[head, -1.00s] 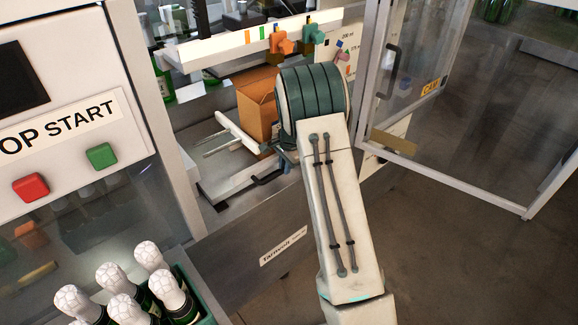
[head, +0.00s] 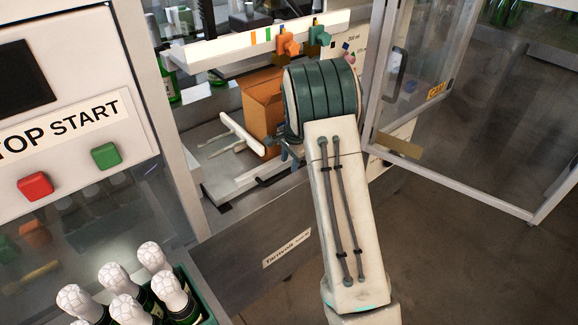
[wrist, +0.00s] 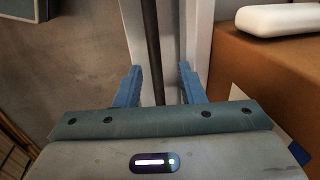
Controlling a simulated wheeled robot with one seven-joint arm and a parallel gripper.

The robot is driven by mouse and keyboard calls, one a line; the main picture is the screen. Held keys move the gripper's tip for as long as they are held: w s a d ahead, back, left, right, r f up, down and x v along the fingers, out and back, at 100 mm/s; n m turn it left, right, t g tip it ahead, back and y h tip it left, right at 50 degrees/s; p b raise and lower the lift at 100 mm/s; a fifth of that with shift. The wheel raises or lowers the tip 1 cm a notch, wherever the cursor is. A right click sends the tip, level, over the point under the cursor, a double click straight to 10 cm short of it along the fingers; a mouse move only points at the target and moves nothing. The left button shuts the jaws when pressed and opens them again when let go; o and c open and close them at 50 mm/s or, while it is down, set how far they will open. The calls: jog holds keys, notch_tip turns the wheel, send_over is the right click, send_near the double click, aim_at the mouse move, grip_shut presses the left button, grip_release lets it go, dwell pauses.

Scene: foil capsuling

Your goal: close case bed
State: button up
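The case bed (head: 215,188) is a pale metal tray low in the machine's opening, with a dark handle (head: 277,180) at its front edge. A brown cardboard case (head: 262,108) stands on it, partly hidden by my arm. A white bar (head: 242,134) lies at the case's left. My gripper (wrist: 160,85) shows two blue fingers held apart in the wrist view. A dark rod (wrist: 151,45), probably the handle, runs between them with a gap visible on each side. The case (wrist: 250,75) is close on the right. In the head view my arm mostly hides the gripper.
A glass door (head: 425,90) stands open at the right. A rail with orange (head: 288,42) and green (head: 319,36) knobs runs above the bed. A crate of white-topped bottles (head: 205,310) is at the lower left, below the control panel (head: 60,80). Floor at the right is clear.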

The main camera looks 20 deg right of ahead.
notch_tip(320, 180, up, 11)
jog(key=s, duration=0.2)
jog(key=shift+d+f+b, duration=0.2)
jog(key=shift+d+b, duration=0.1)
jog(key=shift+d, duration=0.05)
jog(key=s+a+r+n, duration=0.2)
jog(key=s+r+n, duration=0.15)
jog(key=s, duration=0.45)
jog(key=s+a+r+n, duration=0.2)
jog(key=s+r+n, duration=0.15)
jog(key=s, duration=0.55)
jog(key=s+a+f+n+t, duration=0.1)
jog(key=s+n, duration=0.5)
jog(key=s, duration=1)
jog(key=shift+s+a+f+h, duration=0.15)
jog(key=shift+s+f+h, duration=0.15)
jog(key=shift+h, duration=0.1)
